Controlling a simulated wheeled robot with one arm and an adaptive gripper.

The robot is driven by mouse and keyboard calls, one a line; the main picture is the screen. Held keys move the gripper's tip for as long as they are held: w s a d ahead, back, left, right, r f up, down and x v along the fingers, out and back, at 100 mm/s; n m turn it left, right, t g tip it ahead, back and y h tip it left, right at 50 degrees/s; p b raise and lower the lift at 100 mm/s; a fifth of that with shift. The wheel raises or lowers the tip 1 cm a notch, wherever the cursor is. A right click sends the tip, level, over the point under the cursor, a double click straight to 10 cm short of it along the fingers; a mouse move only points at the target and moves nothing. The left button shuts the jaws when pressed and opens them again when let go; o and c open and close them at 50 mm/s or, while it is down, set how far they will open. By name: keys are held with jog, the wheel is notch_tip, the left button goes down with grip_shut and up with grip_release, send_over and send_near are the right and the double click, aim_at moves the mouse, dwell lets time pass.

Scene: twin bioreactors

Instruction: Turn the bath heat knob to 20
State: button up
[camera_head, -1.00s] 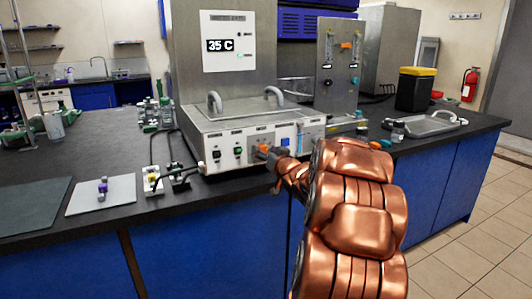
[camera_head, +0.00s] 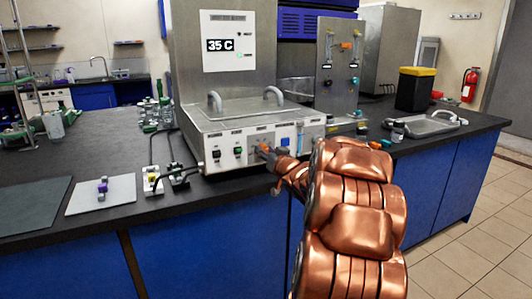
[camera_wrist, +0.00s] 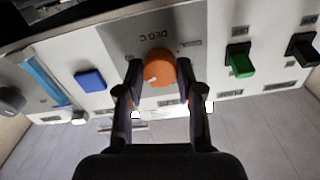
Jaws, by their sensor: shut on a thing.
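The orange heat knob (camera_wrist: 160,68) is on the bath's front panel, under a "DEG C" label that appears upside down in the wrist view. A small white mark shows on its lower left there. My gripper (camera_wrist: 159,72) is shut on the knob, one finger on each side. In the head view the gripper (camera_head: 268,153) partly hides the knob (camera_head: 262,147). The bath (camera_head: 235,120) stands on the dark bench, and its display (camera_head: 221,45) reads 35 C.
A green switch (camera_wrist: 238,57), a black switch (camera_wrist: 303,46) and a blue button (camera_wrist: 90,80) sit near the knob. A valve panel (camera_head: 338,70) stands behind on the right. A metal tray (camera_head: 425,124) lies further right. Cables and a power strip (camera_head: 152,181) are left.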

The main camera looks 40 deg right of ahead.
jog(key=shift+a+f+n+b, duration=0.1)
jog(key=shift+n+b, duration=3.2)
jog(key=shift+n, duration=3.3)
jog(key=shift+f+n+b, duration=0.1)
jog(key=shift+n+b, duration=3.2)
jog(key=shift+n, duration=3.3)
jog(key=o, duration=1.2)
jog(key=shift+c, duration=0.2)
jog(key=shift+r, duration=0.1)
